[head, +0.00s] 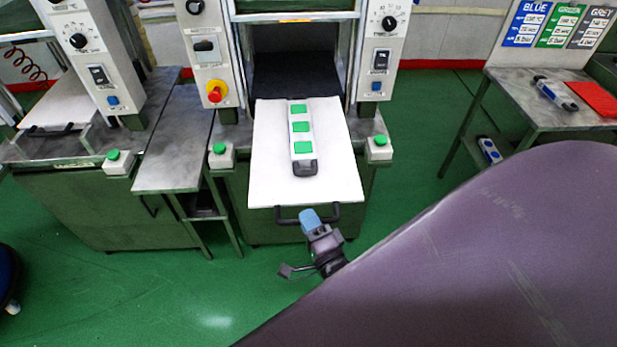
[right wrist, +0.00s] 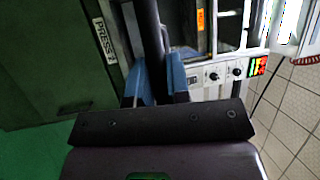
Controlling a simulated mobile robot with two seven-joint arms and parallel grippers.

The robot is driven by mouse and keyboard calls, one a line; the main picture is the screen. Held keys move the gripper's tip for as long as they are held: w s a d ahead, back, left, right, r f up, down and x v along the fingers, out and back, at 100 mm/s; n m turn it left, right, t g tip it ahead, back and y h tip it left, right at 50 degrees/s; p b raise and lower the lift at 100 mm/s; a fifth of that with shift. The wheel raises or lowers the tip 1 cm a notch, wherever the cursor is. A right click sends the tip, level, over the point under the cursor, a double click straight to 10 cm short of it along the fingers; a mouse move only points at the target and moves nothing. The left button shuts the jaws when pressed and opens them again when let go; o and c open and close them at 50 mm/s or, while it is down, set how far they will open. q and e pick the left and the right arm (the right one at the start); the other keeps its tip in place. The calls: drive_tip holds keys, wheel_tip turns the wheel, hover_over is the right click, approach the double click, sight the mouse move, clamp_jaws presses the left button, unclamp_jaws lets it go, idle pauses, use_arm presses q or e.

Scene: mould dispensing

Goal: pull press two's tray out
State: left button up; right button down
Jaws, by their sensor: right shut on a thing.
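Press two's tray (head: 346,172) is a white plate that sticks out of the front of the middle press in the head view. A grey mould (head: 301,159) with green squares lies on the tray. A black handle (head: 283,213) runs along the tray's front edge. My right gripper (head: 309,218), with blue fingertips, is shut on this handle. In the right wrist view the blue fingers (right wrist: 157,85) stand on either side of the dark handle bar (right wrist: 149,30). My left gripper is not in view.
Green start buttons (head: 220,149) (head: 379,141) flank the tray. A narrow metal side table (head: 173,150) stands at its left. Another press with a white tray (head: 62,105) is further left. A table (head: 510,95) with a blue mould (head: 555,94) is at the right. Green floor lies in front.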

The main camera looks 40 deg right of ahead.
drive_tip(key=c, duration=1.1)
unclamp_jaws()
drive_tip(key=b+v, duration=0.1)
drive_tip(key=v, duration=1)
wheel_tip(320, 180, down, 5)
drive_tip(key=w+a+n+g+y, duration=0.1)
drive_tip(key=n+g+y, duration=0.3)
drive_tip(key=n, duration=0.8)
drive_tip(key=shift+w+d+r+n+g+h, duration=0.2)
drive_tip(key=shift+d+n+g, duration=0.55)
drive_tip(key=shift+n, duration=0.6)
drive_tip(key=shift+w+d+r+n+g+h, duration=0.1)
drive_tip(key=shift+w+d+n+g+h, duration=0.1)
drive_tip(key=shift+d+n+g, duration=0.65)
drive_tip(key=shift+w+d+r+n+g+h, duration=0.15)
drive_tip(key=shift+d+n+g, duration=0.25)
drive_tip(key=shift+d+n, duration=0.95)
